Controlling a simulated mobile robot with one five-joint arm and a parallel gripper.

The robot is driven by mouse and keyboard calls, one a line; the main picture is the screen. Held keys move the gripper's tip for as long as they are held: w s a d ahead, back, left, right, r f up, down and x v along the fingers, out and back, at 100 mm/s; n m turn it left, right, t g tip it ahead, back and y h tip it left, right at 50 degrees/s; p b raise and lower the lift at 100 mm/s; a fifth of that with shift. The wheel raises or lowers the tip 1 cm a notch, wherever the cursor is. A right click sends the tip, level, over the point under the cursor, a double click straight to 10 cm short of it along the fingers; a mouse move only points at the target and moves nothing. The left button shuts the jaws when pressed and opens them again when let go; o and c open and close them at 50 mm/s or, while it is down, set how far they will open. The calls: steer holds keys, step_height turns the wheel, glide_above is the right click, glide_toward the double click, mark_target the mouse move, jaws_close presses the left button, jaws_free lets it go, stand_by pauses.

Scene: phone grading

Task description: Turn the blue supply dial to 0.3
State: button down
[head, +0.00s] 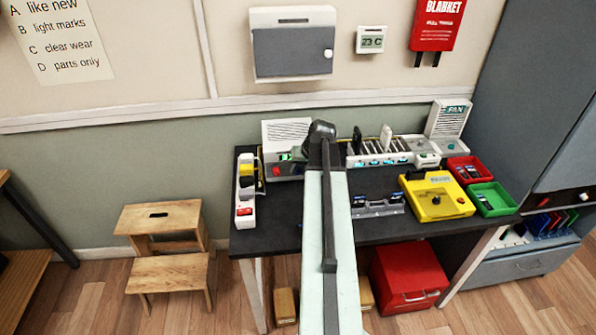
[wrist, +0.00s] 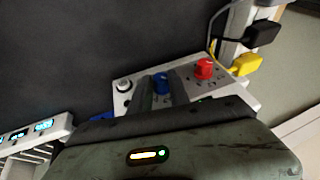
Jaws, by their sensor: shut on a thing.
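In the wrist view the supply (wrist: 137,98) is a light grey box with a blue dial (wrist: 161,78) in the middle of its face. The fingers of my gripper (wrist: 163,88) are on either side of the blue dial and shut on it. The dial's pointer and scale are too small or covered to read. In the head view the supply (head: 285,170) stands at the back left of the dark bench, with a small green display. My arm covers part of it and hides the blue dial and fingertips.
A red dial (wrist: 204,68) sits close beside the blue one, and a pale round knob (wrist: 123,85) is on the other side. A power strip (head: 245,192) stands left of the supply. A phone rack (head: 378,158) stands to the right, with a yellow box (head: 437,198) beyond.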

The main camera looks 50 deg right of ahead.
steer(key=t+y+b, duration=0.1)
steer(key=f+t+y+b, duration=0.1)
steer(key=b, duration=0.1)
steer(key=shift+s+d+m, duration=0.15)
steer(key=shift+d+m, duration=0.15)
steer(key=shift+d, duration=0.05)
steer(key=b, duration=0.1)
steer(key=t+y+b, duration=0.1)
steer(key=shift+s+d+f+y+b, duration=0.1)
steer(key=shift+f+y+b, duration=0.05)
steer(key=shift+y+b, duration=0.2)
steer(key=t+y+b, duration=0.1)
steer(key=t+b, duration=0.1)
steer(key=b, duration=0.1)
steer(key=shift+m, duration=0.4)
steer(key=shift+s+d, duration=0.1)
steer(key=shift+r+t+y+b, duration=0.25)
steer(key=shift+t+y+b, duration=0.05)
steer(key=shift+y+b, duration=0.1)
steer(key=c, duration=1.2)
jaws_free()
steer(key=shift+c, duration=0.2)
